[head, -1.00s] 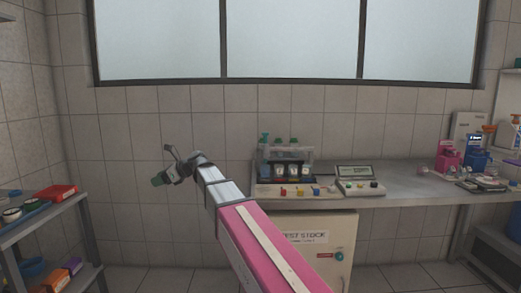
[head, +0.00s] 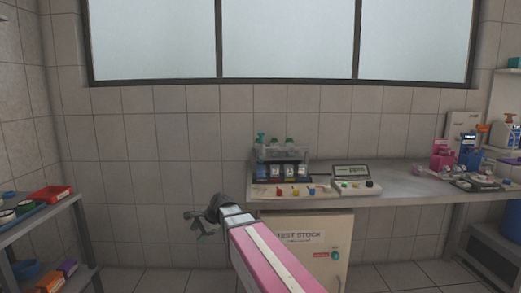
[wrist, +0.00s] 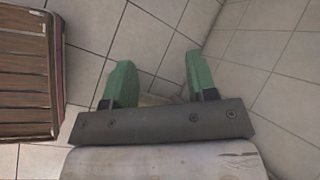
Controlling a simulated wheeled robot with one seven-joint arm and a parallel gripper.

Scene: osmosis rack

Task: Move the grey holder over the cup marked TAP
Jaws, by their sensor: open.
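My gripper (head: 196,226) hangs low in front of the tiled wall, to the left of the bench and below its top. In the wrist view its two green fingers (wrist: 158,70) are apart with only floor tiles between them. The rack (head: 284,172) stands on the left end of the bench with a row of small labelled cups (head: 289,171). The labels are too small to read, so I cannot tell which cup is marked TAP. A grey piece (head: 287,154) spans above the cups, below several green-topped bottles (head: 275,143); I cannot tell if it is the holder.
Coloured knobs (head: 295,191) line the rack's front. A control box with a display (head: 352,174) stands to its right. A cabinet (head: 305,240) is under the bench. A shelf with trays (head: 45,212) is at left. The wrist view shows a brown slatted surface (wrist: 25,85).

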